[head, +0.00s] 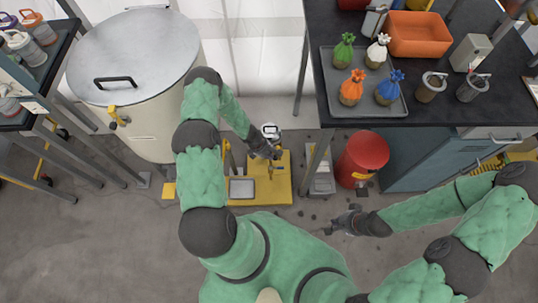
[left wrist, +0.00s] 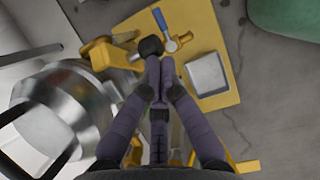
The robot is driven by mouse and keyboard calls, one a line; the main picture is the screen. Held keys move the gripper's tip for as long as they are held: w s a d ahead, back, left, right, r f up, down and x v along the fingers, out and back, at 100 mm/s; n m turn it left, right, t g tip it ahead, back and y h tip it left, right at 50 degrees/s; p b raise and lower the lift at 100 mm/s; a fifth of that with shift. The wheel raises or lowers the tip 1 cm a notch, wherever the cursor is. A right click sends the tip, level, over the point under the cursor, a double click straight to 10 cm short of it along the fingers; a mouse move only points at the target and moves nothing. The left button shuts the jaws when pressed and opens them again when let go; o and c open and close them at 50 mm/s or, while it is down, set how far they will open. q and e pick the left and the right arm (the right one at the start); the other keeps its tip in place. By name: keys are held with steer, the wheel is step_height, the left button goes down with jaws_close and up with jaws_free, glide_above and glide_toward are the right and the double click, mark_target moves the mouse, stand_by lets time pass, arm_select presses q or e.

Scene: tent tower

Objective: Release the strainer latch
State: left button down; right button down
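A silver cylindrical body with a dark handle, which looks like the strainer (left wrist: 75,105), fills the left of the left wrist view. In the head view its top (head: 270,131) shows small above the yellow platform (head: 279,203). A black knob (left wrist: 151,46) on a short metal stem sits beside a yellow bracket (left wrist: 103,53); I cannot tell whether it is the latch. My left gripper (left wrist: 159,62) has its fingertips together, just below the knob in the picture; contact is unclear. My right gripper (head: 343,220) is over the floor, away from the platform, with its fingers too small to judge.
A blue-handled valve (left wrist: 163,22) and a grey square pad (left wrist: 208,74) are close to my left gripper. A large lidded drum (head: 145,55) stands left, a red bin (head: 362,158) right. A black-topped bench (head: 455,115) is at upper right.

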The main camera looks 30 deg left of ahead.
arm_select(q)
steer(key=shift+w+d+y+p, duration=0.25)
steer(key=shift+y+p, duration=0.15)
steer(key=shift+p, duration=0.15)
arm_select(e)
steer(key=shift+w+r, duration=0.5)
steer(key=shift+r, duration=0.05)
stand_by(0.4)
